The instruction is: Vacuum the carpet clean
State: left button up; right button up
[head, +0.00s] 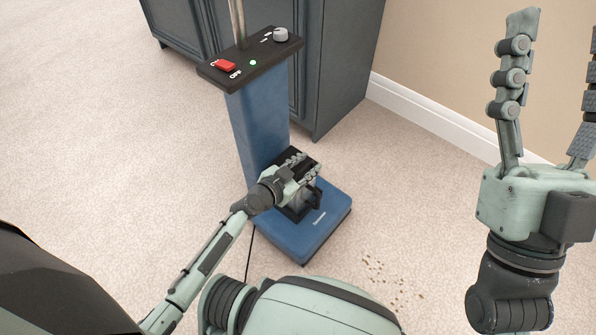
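A blue upright vacuum (258,125) stands on the beige carpet (400,190). Its black top panel carries a red switch (226,65), a small lit green light and a grey knob (280,34). A patch of brown crumbs (391,280) lies on the carpet to the right of the vacuum's base (315,228). My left gripper (308,168) is over the base, in front of the vacuum's body. Its fingers lie close together by black parts there; whether they grip anything is unclear. My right gripper (556,70) is raised at the right, fingers up, spread and empty.
A dark grey cabinet (340,65) stands close behind the vacuum. A tan wall with a white baseboard (440,120) runs along the right. A thin dark cord (250,252) hangs near my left arm. The carpet at left is clear.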

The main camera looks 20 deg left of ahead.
pick_arm(q)
jog(key=shift+x, duration=0.85)
jog(key=shift+c, duration=0.2)
grip_shut()
